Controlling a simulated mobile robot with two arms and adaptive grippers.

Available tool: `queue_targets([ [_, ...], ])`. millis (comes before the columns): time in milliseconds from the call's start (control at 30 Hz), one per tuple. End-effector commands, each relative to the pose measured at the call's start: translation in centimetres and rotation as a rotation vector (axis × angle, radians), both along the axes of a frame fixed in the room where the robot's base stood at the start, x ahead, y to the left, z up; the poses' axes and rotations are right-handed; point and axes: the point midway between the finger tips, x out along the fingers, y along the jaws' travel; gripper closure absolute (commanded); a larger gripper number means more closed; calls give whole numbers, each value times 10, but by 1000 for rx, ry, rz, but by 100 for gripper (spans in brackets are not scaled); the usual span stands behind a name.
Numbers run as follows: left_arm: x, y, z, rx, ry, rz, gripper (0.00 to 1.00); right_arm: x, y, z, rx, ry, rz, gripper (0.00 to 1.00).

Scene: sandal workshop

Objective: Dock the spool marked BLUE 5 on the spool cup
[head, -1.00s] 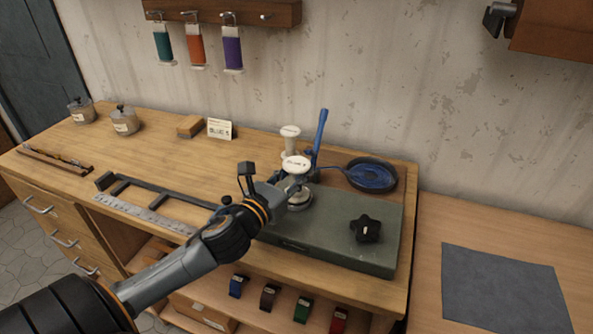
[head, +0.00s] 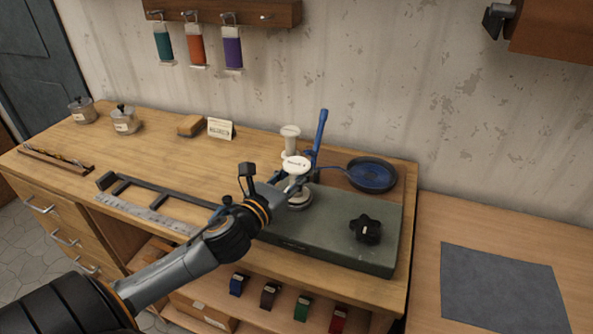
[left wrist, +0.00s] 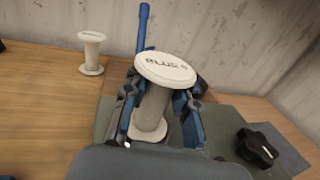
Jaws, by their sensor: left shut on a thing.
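The spool marked BLUE 5 (left wrist: 165,68) has a pale round top with dark lettering and a greyish body. It also shows in the head view (head: 296,163). My left gripper (left wrist: 158,108) is shut on its body, one finger on each side; the gripper shows in the head view too (head: 292,184). The spool is roughly upright above a round metal piece (head: 300,201), likely the spool cup, on the green plate. I cannot tell whether the spool touches it, as the gripper and spool hide the contact. My right gripper is not in view.
A second pale spool (head: 290,137) stands behind, near a blue lever (head: 320,138). A dark round pan with blue inside (head: 372,175) is at the right. A black star knob (head: 366,229) sits on the green plate (head: 330,243). A card (head: 220,129) stands farther left.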

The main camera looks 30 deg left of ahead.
Motion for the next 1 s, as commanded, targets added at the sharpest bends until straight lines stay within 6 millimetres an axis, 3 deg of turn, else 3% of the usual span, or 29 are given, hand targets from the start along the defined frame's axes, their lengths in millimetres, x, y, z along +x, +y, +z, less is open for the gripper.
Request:
queue_targets([
  [800, 0, 0, -13, -1, 1, 1, 100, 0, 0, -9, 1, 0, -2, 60],
  [833, 0, 0, -13, -1, 0, 1, 71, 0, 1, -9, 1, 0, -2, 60],
  [867, 0, 0, -12, -1, 0, 1, 65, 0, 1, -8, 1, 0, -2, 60],
  [1000, 0, 0, -12, -1, 1, 1, 63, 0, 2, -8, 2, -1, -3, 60],
])
